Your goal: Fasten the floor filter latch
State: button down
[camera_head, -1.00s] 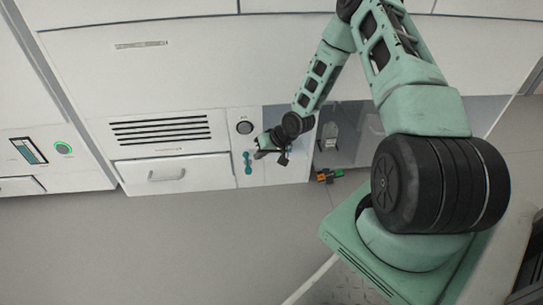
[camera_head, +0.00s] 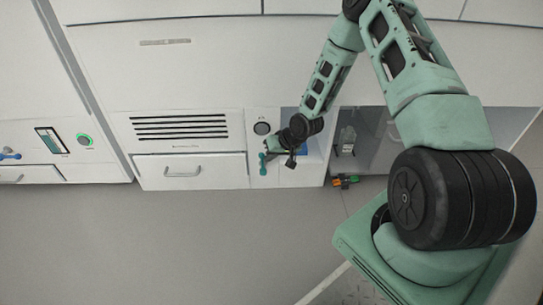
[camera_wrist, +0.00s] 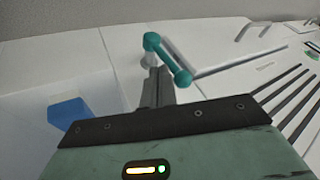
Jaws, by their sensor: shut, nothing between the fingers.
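The latch (camera_head: 263,164) is a teal bar with rounded ends on the white front panel, just right of the filter drawer (camera_head: 218,166). It stands about upright in the head view. In the wrist view the latch (camera_wrist: 169,60) runs aslant just beyond my fingertips. My gripper (camera_head: 270,151) is beside the latch's upper end. In the wrist view my gripper (camera_wrist: 159,75) has its dark fingers together and empty, overlapping the latch's near side. I cannot tell whether they touch it. The drawer looks flush with the panel.
An open compartment (camera_head: 375,150) holding a bottle is to the right. A blue block (camera_wrist: 69,113) is left of my fingers. An orange-green object (camera_head: 345,181) lies on the floor.

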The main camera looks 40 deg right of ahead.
aim_at(262, 154)
jog(key=shift+w+a+r, duration=0.1)
jog(key=shift+w+a, duration=0.05)
jog(key=shift+a, duration=0.05)
jog(key=a+g+h+p, duration=0.1)
jog(key=w+a+g+h+p, duration=0.1)
jog(key=p, duration=0.1)
jog(key=shift+w+a+r+n+h, duration=0.1)
jog(key=shift+w+r+n+h, duration=0.05)
jog(key=shift+r+n+h, duration=0.2)
jog(key=w+a+f+n+g+h+b, duration=0.1)
jog(key=w+a+f+g+h+b, duration=0.2)
jog(key=h, duration=0.6)
jog(key=shift+w+a+f+g, duration=0.6)
jog(key=shift+a+f+g, duration=0.7)
jog(key=shift+a+g, duration=0.15)
jog(key=shift+a+f, duration=0.2)
jog(key=shift+f, duration=0.05)
